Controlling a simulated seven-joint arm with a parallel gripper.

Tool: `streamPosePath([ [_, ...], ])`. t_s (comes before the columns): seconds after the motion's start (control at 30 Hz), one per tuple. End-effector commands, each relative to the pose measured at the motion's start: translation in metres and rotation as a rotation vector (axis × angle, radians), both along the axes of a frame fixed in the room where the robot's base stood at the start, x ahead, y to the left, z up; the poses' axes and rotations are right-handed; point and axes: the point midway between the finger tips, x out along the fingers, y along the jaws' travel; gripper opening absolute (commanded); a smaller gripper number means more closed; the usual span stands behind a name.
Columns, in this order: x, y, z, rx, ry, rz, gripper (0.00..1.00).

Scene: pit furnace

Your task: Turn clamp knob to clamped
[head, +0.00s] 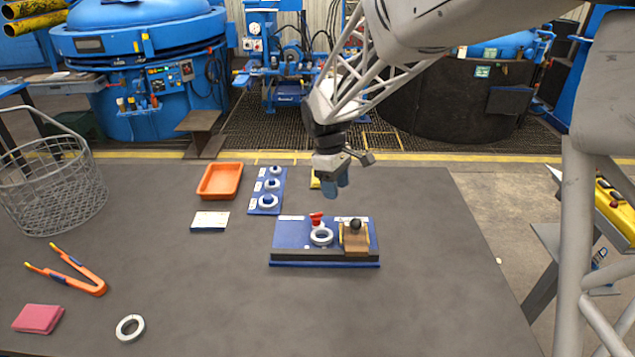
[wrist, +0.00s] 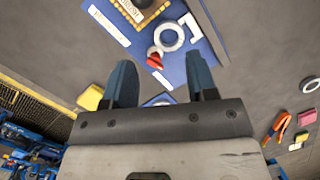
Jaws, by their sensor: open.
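A blue clamp fixture (head: 291,232) sits on the dark table. A red knob-like part (head: 317,218) stands on it, just behind a pale metal ring (head: 321,237). To the right is a brown block with a black round knob (head: 356,224). I cannot tell from marking which is the clamp knob. My gripper (head: 336,188) is open and empty, above and behind the fixture, apart from it. In the wrist view the red part (wrist: 154,60) and the ring (wrist: 169,37) lie between and beyond the fingertips (wrist: 160,78).
Orange tongs (head: 80,275), a pink cloth (head: 38,318), a loose ring (head: 130,327) and a wire basket (head: 45,185) lie further left. Table right of the fixture is clear.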

Motion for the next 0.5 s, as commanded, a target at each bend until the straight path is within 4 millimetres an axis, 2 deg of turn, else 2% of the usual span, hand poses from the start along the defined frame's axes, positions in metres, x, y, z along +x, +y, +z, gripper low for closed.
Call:
streamPosePath([
  [0.03, 0.008, 0.009, -0.01, -0.021, 0.009, 0.006, 0.52],
  [0.3, 0.043, 0.051, -0.049, -0.129, 0.027, 0.023, 0.52],
  [0.5, 0.058, 0.072, -0.07, -0.182, 0.03, 0.031, 0.52],
])
